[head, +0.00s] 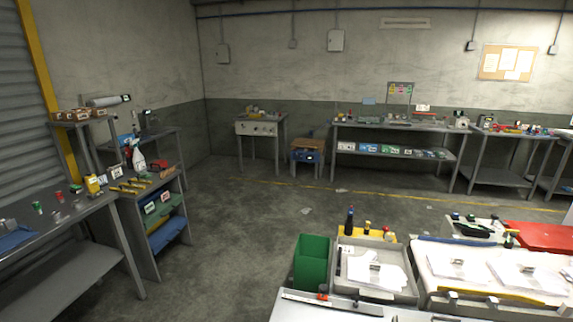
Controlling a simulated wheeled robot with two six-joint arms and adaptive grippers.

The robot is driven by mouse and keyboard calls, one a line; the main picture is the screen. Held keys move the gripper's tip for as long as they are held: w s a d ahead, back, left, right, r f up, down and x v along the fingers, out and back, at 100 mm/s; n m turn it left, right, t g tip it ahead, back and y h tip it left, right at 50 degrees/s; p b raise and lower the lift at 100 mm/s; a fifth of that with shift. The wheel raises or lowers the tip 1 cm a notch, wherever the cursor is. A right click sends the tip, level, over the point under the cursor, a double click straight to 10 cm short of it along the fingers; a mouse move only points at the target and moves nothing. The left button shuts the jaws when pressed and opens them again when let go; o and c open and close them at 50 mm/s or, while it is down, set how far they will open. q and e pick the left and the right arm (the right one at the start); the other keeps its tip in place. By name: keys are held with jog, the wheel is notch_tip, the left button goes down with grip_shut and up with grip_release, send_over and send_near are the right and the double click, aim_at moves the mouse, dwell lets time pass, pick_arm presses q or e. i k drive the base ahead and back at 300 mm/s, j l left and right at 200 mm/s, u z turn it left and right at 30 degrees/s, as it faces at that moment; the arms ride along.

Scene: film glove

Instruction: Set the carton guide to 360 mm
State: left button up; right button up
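I cannot make out a carton guide or a 360 mm scale for certain at this size. Neither of my grippers is in the head view. At the lower right is a near bench with a metal edge (330,305). On it stand a grey tray (408,296) with white sheets and a wide white surface (480,262) with more sheets and a yellow strip (495,294) along its front.
A green bin (312,262) stands left of the tray. A red panel (540,240) lies at the far right. A workbench (60,225) and a shelf unit (150,235) stand at the left. Long benches (400,128) line the back wall. The middle floor is mostly clear, with scattered papers.

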aim_at(324, 288)
jog(key=i+j, duration=0.1)
jog(key=j, duration=1.35)
